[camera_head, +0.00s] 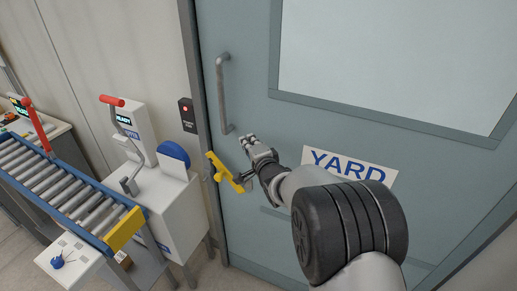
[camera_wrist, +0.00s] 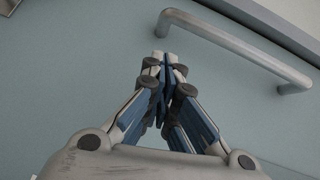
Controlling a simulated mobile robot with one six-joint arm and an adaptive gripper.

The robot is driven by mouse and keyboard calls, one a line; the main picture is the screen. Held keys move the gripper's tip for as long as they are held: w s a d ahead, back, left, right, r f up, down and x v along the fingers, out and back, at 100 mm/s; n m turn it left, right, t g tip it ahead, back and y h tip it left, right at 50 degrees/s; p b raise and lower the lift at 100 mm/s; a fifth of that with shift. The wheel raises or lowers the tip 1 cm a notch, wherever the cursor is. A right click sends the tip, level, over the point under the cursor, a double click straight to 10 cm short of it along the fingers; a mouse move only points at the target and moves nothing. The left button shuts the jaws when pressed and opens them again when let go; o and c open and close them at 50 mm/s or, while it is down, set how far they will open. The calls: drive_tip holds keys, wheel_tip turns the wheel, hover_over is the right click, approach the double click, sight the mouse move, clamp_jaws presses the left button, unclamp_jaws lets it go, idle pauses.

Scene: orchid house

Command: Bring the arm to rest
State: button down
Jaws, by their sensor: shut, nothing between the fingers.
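My gripper (camera_head: 249,140) is at the end of my arm, which reaches forward toward a grey-blue door (camera_head: 245,60). In the wrist view my gripper (camera_wrist: 166,58) is shut, with its fingertips together and nothing between them. The door's vertical grey pull handle (camera_head: 222,95) is up and to the left of the fingertips in the head view. In the wrist view the handle (camera_wrist: 235,45) lies beyond and to the right of the fingertips, apart from them in the picture. The door looks closed against its frame.
A yellow lever or bracket (camera_head: 223,171) is low at the door's left edge, close to my gripper. A roller conveyor (camera_head: 62,187) and a white machine (camera_head: 165,205) stand left. A YARD sign (camera_head: 348,165) is on the door.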

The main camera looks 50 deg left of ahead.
drive_tip(key=w+d+r+t+h+b, duration=0.1)
drive_tip(key=w+d+r+t+h, duration=0.25)
drive_tip(key=d, duration=0.85)
drive_tip(key=w+d+r+h, duration=0.2)
drive_tip(key=w+d+r, duration=0.3)
drive_tip(key=d, duration=0.7)
drive_tip(key=d+r+h+b, duration=0.15)
drive_tip(key=d+h, duration=0.35)
drive_tip(key=d, duration=1.4)
drive_tip(key=s+d+f+n+g+h+b, duration=0.1)
drive_tip(key=s+d, duration=0.4)
drive_tip(key=d, duration=0.3)
drive_tip(key=s+d+f+g+h, duration=0.1)
drive_tip(key=s+d+h, duration=0.1)
drive_tip(key=s+d, duration=0.5)
drive_tip(key=s+d+f+n+g+b, duration=0.1)
drive_tip(key=s+d+f, duration=0.1)
drive_tip(key=s+d, duration=0.3)
drive_tip(key=s+d+f+n+g+h, duration=0.1)
drive_tip(key=s+d, duration=0.4)
drive_tip(key=s, duration=0.7)
wheel_tip(320, 180, down, 2)
drive_tip(key=shift+d+f+g+b, duration=0.15)
drive_tip(key=shift+g+b, duration=0.2)
drive_tip(key=shift+g, duration=0.3)
